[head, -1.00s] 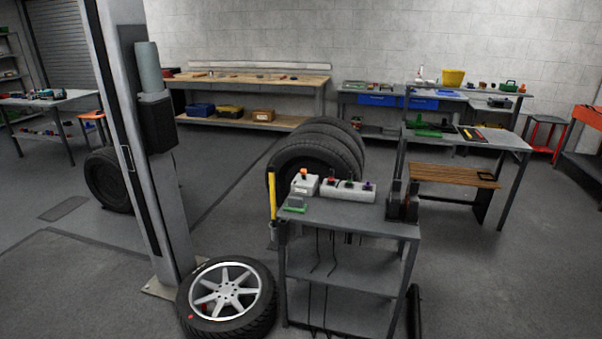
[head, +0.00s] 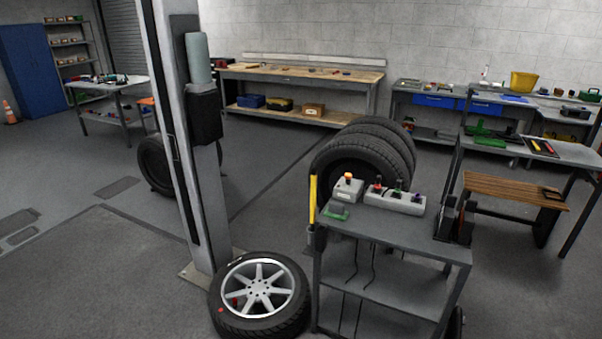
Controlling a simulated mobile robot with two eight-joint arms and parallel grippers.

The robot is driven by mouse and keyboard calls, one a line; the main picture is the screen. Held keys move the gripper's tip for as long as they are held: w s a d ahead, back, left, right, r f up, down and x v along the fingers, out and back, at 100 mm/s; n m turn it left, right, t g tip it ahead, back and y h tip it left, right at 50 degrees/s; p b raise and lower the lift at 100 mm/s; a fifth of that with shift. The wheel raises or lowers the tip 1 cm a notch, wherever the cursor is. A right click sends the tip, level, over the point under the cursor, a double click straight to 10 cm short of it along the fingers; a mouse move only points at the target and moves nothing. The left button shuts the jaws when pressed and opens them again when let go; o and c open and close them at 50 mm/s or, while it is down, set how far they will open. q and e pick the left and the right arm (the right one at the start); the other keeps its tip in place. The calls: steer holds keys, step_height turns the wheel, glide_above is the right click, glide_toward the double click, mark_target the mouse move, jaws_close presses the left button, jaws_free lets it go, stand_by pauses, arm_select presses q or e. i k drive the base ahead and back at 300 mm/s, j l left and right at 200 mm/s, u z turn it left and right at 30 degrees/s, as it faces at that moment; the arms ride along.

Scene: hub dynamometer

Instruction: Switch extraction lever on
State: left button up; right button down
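No lever can be made out for certain in the head view. A small grey control box (head: 348,190) with an orange knob stands on the grey cart (head: 400,238). Beside it on the cart is a longer grey box (head: 394,202) with several coloured knobs or levers, red, green and purple, too small to tell their positions. A yellow upright handle (head: 313,200) is at the cart's left edge. Neither of my grippers is in view.
A wheel with a tyre (head: 259,295) lies on the floor left of the cart, by a grey lift post (head: 190,150). Several tyres (head: 365,155) stand behind the cart. A wooden workbench (head: 300,80) lines the back wall. The floor at left is open.

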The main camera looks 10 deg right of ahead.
mark_target(347, 176)
steer(key=i+l+u, duration=0.4)
steer(key=i+l, duration=1.15)
